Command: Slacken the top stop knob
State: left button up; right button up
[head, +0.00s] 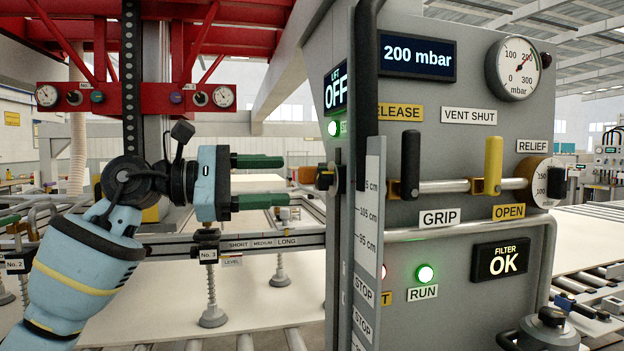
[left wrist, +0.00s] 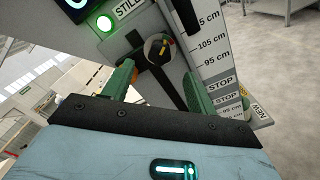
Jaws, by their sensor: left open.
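The stop knob (head: 325,178), dark and round, sits on the left side of the grey cabinet beside the height scale. Nothing is between the fingers. My right gripper is not in view.
The height scale (head: 369,220) with STOP labels runs close to the right of the knob. A black vertical bar (head: 366,90) stands in front of the cabinet (head: 460,130). Below my left gripper is a rail (head: 290,239) with suction cups.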

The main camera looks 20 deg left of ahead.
aim_at(316, 179)
pick_arm(q)
jog(key=p+x, duration=0.1)
jog(key=x, duration=0.6)
jog(key=c, duration=1)
